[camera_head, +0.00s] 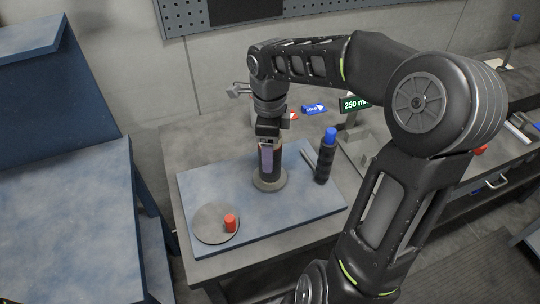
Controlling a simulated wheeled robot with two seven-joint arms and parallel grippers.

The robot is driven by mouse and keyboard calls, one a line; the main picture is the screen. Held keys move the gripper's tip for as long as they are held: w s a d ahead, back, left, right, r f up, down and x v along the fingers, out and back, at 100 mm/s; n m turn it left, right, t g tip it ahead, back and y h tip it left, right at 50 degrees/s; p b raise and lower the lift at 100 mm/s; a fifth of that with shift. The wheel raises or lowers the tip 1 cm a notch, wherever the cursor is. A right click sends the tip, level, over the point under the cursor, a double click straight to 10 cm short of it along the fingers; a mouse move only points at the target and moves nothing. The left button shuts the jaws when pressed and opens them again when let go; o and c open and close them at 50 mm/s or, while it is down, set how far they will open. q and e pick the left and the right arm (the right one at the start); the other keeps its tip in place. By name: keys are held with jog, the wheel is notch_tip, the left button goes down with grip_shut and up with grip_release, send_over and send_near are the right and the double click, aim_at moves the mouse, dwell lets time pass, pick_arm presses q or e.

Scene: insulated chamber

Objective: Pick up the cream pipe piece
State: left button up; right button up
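My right arm comes in from the right and arches over the table. Its gripper (267,150) points down at a dark upright cylinder (276,168) standing on a round grey base (270,184). The gripper covers much of the cylinder's upper part. A small brownish-cream patch shows near its top, but I cannot make out clearly whether this is the cream pipe piece. Whether the fingers are open or shut on anything is hidden by the gripper body and the small size. My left gripper is not in view.
A blue mat (215,182) lies on the grey table. On it are a grey disc (208,222) with a red cylinder (230,223), and a black bottle (324,165) with a blue cap. A green display (354,103) stands behind. A blue cabinet (65,210) is at left.

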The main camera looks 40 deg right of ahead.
jog(key=shift+c, duration=0.4)
grip_shut()
dwell(0.4)
notch_tip(320, 180, up, 10)
dwell(0.4)
dwell(0.5)
